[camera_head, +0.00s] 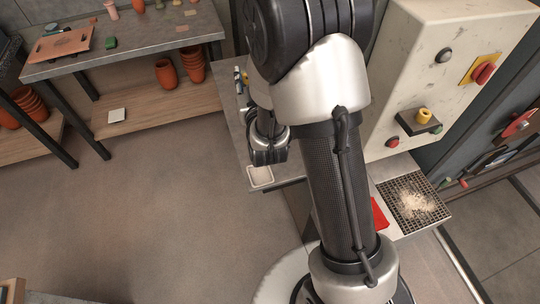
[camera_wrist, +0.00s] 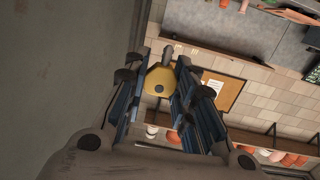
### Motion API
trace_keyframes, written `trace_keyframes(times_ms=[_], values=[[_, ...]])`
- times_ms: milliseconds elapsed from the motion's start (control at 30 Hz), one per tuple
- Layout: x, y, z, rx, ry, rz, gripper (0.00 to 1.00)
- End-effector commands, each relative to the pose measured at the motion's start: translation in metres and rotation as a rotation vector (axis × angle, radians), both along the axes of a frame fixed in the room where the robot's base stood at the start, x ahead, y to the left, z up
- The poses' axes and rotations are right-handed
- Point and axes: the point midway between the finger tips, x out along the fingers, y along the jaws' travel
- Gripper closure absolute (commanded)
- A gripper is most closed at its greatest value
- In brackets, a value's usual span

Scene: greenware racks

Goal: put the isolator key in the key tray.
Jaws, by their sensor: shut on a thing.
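My gripper (camera_wrist: 166,75) is shut on the yellow isolator key (camera_wrist: 160,84), a flat piece with a dark hole, held between the fingertips in the wrist view. In the head view my gripper (camera_head: 268,157) hangs at the near left edge of the grey bench, and the key is hidden there. A small pale tray (camera_head: 260,177), apparently the key tray, lies at the bench's front corner, just below my gripper in the picture. The height of my gripper above it is hard to tell.
A cream control cabinet (camera_head: 420,60) with knobs and a red switch (camera_head: 483,73) stands right of my arm. A dark grate (camera_head: 412,203) and a red item (camera_head: 380,214) lie before it. A shelf table (camera_head: 150,40) with terracotta pots stands back left. Open floor lies left.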

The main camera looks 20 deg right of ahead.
Motion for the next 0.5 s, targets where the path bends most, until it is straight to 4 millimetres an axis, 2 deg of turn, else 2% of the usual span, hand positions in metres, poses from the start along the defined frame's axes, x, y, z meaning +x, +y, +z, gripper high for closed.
trace_keyframes(times_ms=[33,133,233,300,400,500], values=[[0.005,0.005,-0.03,-0.002,0.011,-0.037,1.0],[0.011,0.006,-0.083,-0.007,0.014,-0.156,1.0],[0.005,0.007,-0.139,-0.009,0.01,-0.292,1.0],[-0.007,0.008,-0.177,-0.01,0.009,-0.386,1.0],[-0.028,0.008,-0.219,-0.009,0.006,-0.501,1.0],[-0.05,0.007,-0.249,-0.009,0.005,-0.589,1.0]])
